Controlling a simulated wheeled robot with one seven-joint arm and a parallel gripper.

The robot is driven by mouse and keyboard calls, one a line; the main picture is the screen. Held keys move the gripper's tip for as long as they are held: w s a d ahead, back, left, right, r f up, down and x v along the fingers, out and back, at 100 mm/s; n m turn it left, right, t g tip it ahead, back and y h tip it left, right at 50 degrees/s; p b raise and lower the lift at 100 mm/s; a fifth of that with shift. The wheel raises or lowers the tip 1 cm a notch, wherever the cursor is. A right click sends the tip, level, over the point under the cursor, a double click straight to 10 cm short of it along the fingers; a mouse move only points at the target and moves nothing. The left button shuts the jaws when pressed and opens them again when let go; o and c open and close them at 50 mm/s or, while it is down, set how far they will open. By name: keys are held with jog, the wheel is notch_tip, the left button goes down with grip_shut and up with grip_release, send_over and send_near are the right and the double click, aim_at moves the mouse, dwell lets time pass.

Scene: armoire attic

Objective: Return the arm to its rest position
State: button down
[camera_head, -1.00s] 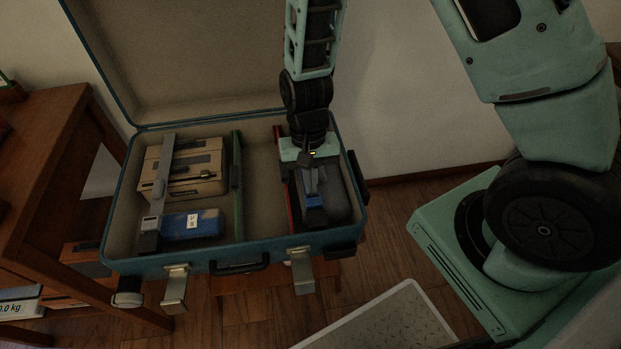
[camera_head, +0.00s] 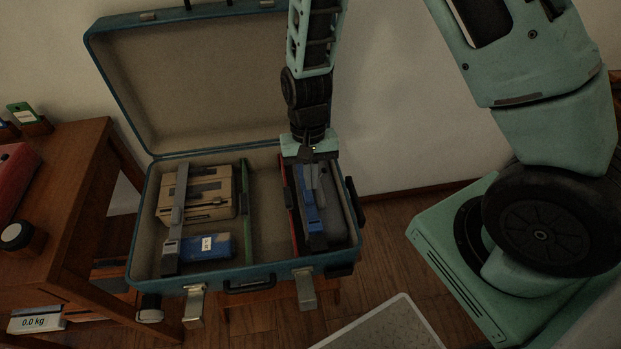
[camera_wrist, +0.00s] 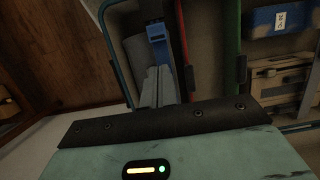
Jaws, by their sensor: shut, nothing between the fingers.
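My gripper (camera_head: 312,172) hangs from my arm over the right side of an open teal suitcase (camera_head: 255,277). It points down, and its fingers are shut with nothing between them. Below it in the right compartment lie a dark grey rounded thing (camera_head: 342,225) and a blue strap or clip (camera_head: 309,208). In the wrist view the fingers (camera_wrist: 155,88) show ahead of the teal gripper body, with the blue strap (camera_wrist: 158,45) beyond them. I cannot tell how high the fingertips are above the contents.
A beige case (camera_head: 205,195) and a blue box (camera_head: 205,247) lie in the left compartment. Green (camera_head: 247,210) and red (camera_head: 291,205) upright dividers stand between. A wooden table (camera_head: 75,185) stands at left. The raised lid (camera_head: 195,85) is behind. Floor (camera_head: 385,235) shows at right.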

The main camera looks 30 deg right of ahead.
dwell(0.5)
jog(key=s+a+r+n+p, duration=0.2)
jog(key=s+a+r, duration=0.1)
jog(key=r, duration=0.4)
jog(key=s+a+r+n+p, duration=0.1)
jog(key=s+a+r+n, duration=0.2)
jog(key=r, duration=0.5)
jog(key=s+a+r+n+t+p, duration=0.1)
jog(key=s+r+n+t+p, duration=0.1)
jog(key=s+r+n, duration=0.4)
jog(key=shift+s+a+r+t+p, duration=0.3)
jog(key=shift+s+r+p, duration=0.45)
jog(key=shift+s+r, duration=1.75)
jog(key=shift+w+r, duration=0.75)
